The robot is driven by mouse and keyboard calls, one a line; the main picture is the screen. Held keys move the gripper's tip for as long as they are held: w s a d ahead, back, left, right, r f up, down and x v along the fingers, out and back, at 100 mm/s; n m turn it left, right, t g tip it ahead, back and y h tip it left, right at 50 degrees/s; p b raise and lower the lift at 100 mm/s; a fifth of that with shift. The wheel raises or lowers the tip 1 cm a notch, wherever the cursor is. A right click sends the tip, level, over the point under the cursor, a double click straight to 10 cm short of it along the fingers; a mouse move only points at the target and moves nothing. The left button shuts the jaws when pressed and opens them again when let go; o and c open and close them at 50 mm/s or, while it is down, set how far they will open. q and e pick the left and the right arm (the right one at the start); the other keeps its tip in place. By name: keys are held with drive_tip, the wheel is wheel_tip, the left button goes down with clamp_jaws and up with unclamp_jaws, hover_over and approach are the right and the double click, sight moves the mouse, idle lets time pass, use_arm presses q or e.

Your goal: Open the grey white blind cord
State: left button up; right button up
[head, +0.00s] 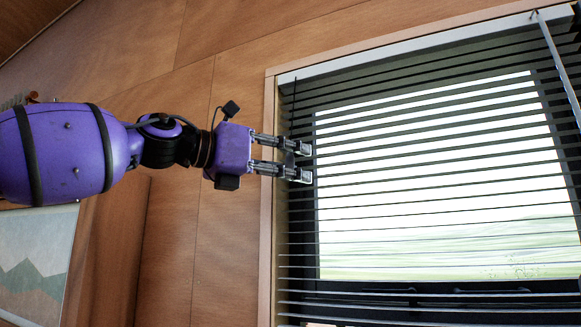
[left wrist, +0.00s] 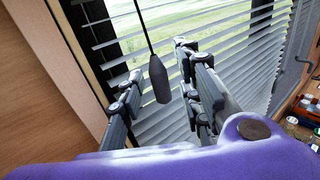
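The grey-white blind (head: 420,180) covers the window with its slats tilted so the bright outside shows between them; it also shows in the left wrist view (left wrist: 230,75). A thin dark cord (head: 293,95) hangs at the blind's left side, ending in a dark, elongated pull (left wrist: 159,80) in the left wrist view. My left gripper (head: 301,162) is at the window's left edge, pointing right. Its fingers are apart, and in the left wrist view (left wrist: 157,68) the pull appears between them, with visible gaps to both. My right gripper is out of view.
A wooden window frame (head: 269,230) and wood-panelled wall (head: 215,270) lie left of the blind. A pale rod (head: 557,65) hangs at the blind's right. A mountain picture (head: 35,255) is at lower left. Small items (left wrist: 308,110) stand at the right in the left wrist view.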

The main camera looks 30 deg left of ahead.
use_arm(q)
drive_tip(key=shift+c, duration=0.5)
clamp_jaws()
